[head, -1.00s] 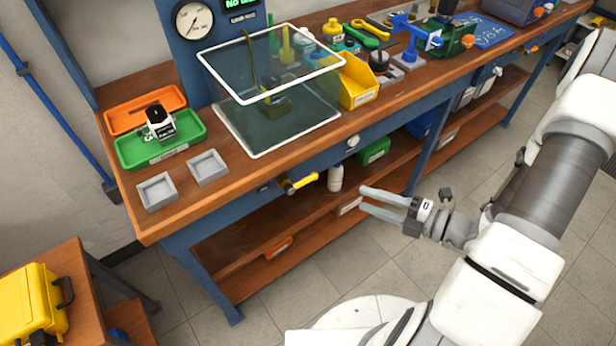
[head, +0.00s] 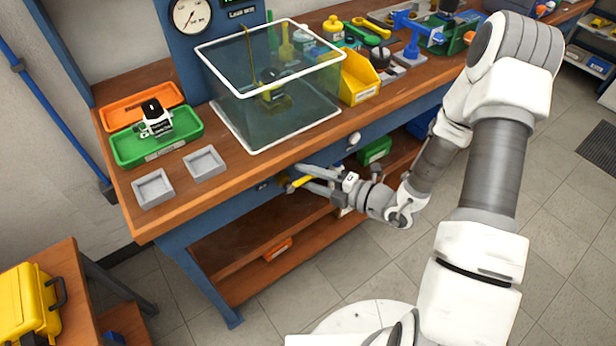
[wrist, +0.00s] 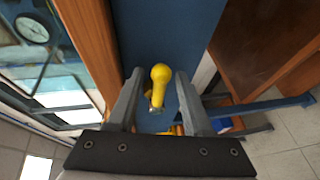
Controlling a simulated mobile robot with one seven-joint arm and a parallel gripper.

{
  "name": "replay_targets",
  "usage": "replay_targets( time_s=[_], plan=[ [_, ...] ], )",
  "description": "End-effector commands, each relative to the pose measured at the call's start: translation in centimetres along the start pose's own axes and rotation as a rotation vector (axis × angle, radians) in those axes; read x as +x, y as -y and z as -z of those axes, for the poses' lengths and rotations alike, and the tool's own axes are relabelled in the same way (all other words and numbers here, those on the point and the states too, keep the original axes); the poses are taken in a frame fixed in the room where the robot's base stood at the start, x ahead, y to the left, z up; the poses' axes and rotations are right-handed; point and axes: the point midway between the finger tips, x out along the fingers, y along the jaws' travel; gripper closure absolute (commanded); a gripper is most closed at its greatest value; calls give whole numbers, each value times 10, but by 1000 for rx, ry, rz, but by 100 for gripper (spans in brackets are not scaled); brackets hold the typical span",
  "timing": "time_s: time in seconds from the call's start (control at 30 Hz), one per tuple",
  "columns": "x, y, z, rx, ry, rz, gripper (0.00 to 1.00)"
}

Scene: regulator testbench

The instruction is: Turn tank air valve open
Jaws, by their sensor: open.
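The tank air valve shows as a yellow lever handle (wrist: 160,76) on the blue front panel under the benchtop. In the head view the yellow handle (head: 303,181) is partly hidden by my gripper. My gripper (head: 298,176) is open at the valve, its fingers pointing at the panel. In the wrist view the handle lies between the two fingers of my gripper (wrist: 158,80), with a gap visible on each side. I cannot tell whether either finger touches it. The clear tank (head: 270,95) with white rims stands on the bench above.
A round white knob (head: 354,139) sits on the panel to the right. The wooden benchtop edge (head: 235,172) runs just above my gripper. A lower shelf (head: 250,255) lies below. Green (head: 150,145) and orange trays and two grey trays (head: 204,163) are on the bench.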

Motion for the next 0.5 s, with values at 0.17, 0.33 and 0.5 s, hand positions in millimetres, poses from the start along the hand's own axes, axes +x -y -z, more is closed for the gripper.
replay_targets(
  time_s=[0.17,0.33,0.5],
  plan=[
    [1,0,0,0,0,0,49],
    [0,0,0,0,0,0,69],
    [0,0,0,0,0,0,100]
  ],
)
